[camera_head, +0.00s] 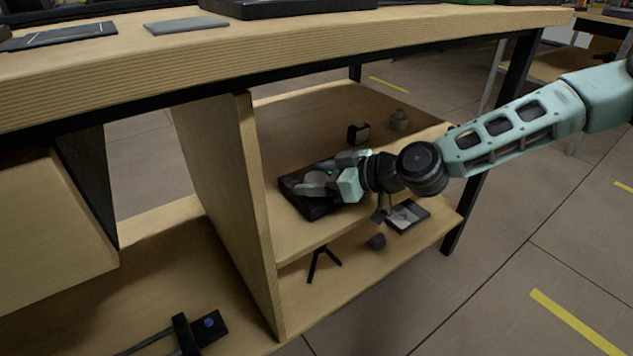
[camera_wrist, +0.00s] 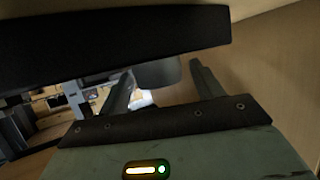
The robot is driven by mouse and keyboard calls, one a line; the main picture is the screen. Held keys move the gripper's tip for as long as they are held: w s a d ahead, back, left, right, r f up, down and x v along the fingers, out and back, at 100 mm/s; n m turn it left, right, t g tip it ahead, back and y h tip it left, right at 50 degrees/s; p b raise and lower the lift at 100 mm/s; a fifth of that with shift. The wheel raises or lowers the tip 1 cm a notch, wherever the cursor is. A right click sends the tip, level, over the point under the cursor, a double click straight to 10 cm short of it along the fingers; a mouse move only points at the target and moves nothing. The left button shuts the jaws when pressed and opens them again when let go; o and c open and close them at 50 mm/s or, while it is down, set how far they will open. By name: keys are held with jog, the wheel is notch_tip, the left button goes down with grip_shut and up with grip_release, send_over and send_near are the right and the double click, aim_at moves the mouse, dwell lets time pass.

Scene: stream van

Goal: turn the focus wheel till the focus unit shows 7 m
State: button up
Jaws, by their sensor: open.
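The focus unit is a black flat box (camera_head: 312,207) on the upper shelf under the table, with a round grey focus wheel (camera_head: 317,177) on it. My gripper (camera_head: 322,175) reaches in from the right, with its fingers around the wheel. In the wrist view the unit is a dark slab (camera_wrist: 115,45) across the top. The wheel (camera_wrist: 158,73) is a dark round shape between the tips of my open gripper (camera_wrist: 162,70). Whether either finger touches it I cannot tell. No distance reading on the unit can be made out in either view.
A small black box (camera_head: 358,133) and a grey object (camera_head: 398,120) stand behind on the same shelf. A wooden divider (camera_head: 225,200) rises to the left, and the tabletop (camera_head: 300,52) overhangs. Below lie a small tripod (camera_head: 322,264) and a framed tray (camera_head: 408,216).

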jog(key=shift+a+f, duration=0.1)
jog(key=shift+a, duration=0.05)
jog(key=shift+c, duration=0.4)
jog(key=c, duration=0.9)
jog(key=shift+a+p, duration=0.1)
jog(key=shift+p, duration=0.2)
jog(key=shift+m+t+h, duration=0.4)
jog(key=shift+m+t, duration=0.3)
jog(key=shift+t, duration=0.1)
jog(key=o, duration=1)
jog(key=shift+d, duration=0.2)
